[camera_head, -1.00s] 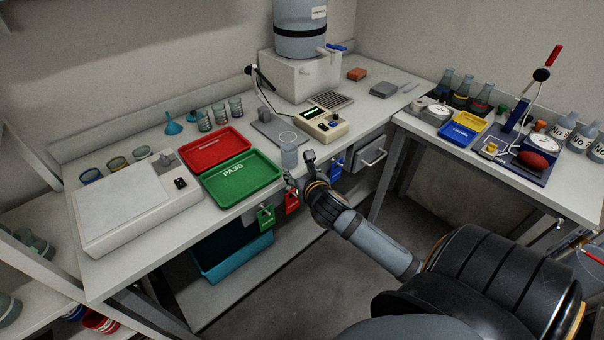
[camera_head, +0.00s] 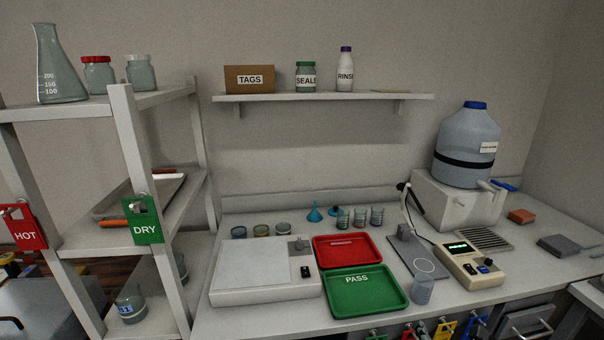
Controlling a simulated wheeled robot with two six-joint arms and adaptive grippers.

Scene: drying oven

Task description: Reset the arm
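Neither of my grippers can be clearly made out in the head view. The red tray (camera_head: 373,251) lies behind the green one.
The bench also holds a white flat-topped device (camera_head: 225,298), a meter with a lit display (camera_head: 486,283) and a water container (camera_head: 466,150). A shelf rack with a DRY tag (camera_head: 143,220) and a HOT tag (camera_head: 20,228) stands at the left. A wall shelf (camera_head: 300,98) hangs above.

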